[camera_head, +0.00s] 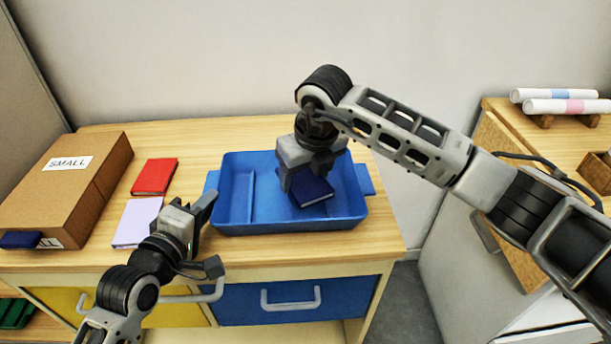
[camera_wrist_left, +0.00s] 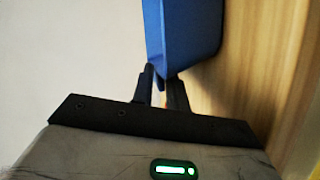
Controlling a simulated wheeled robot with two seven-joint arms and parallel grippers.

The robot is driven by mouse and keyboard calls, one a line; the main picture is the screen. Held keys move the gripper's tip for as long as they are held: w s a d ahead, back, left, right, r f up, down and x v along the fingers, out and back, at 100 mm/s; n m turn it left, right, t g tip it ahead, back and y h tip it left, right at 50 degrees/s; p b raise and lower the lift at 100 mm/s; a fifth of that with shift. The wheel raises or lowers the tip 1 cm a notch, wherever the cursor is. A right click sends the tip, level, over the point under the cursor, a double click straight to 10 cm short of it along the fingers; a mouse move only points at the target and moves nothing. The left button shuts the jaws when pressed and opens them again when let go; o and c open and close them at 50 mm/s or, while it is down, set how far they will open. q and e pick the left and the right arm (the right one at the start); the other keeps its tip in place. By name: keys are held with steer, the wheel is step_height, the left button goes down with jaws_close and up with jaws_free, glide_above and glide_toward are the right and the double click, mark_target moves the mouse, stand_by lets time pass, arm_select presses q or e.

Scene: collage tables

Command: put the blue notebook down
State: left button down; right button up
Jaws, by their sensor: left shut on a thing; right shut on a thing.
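A dark blue notebook (camera_head: 312,190) is in the larger right-hand part of the blue tray (camera_head: 235,170). My right gripper (camera_head: 312,178) reaches down from above and is shut on the notebook; its fingers partly hide it. I cannot tell whether the notebook touches the tray floor. My left gripper (camera_head: 207,198) is at the tray's left end, shut on the tray's edge by its left handle. In the left wrist view the closed fingers (camera_wrist_left: 160,85) meet the blue tray (camera_wrist_left: 185,35).
A cardboard box (camera_head: 88,180) marked SMALL stands at the left of the wooden table (camera_head: 225,135). A red notebook (camera_head: 155,176) and a lilac notebook (camera_head: 136,220) lie between box and tray. Paper rolls (camera_head: 565,104) lie on the right-hand cabinet. Table right of the tray is clear.

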mark_target(314, 192)
arm_select(q)
steer(key=shift+f, duration=0.15)
arm_select(e)
steer(key=shift+f, duration=0.5)
steer(key=shift+f, duration=0.15)
steer(key=shift+f, duration=0.4)
steer(key=o, duration=1)
steer(key=shift+r, duration=0.15)
steer(key=shift+r, duration=0.4)
steer(key=v, duration=1.2)
steer(key=shift+r, duration=0.1)
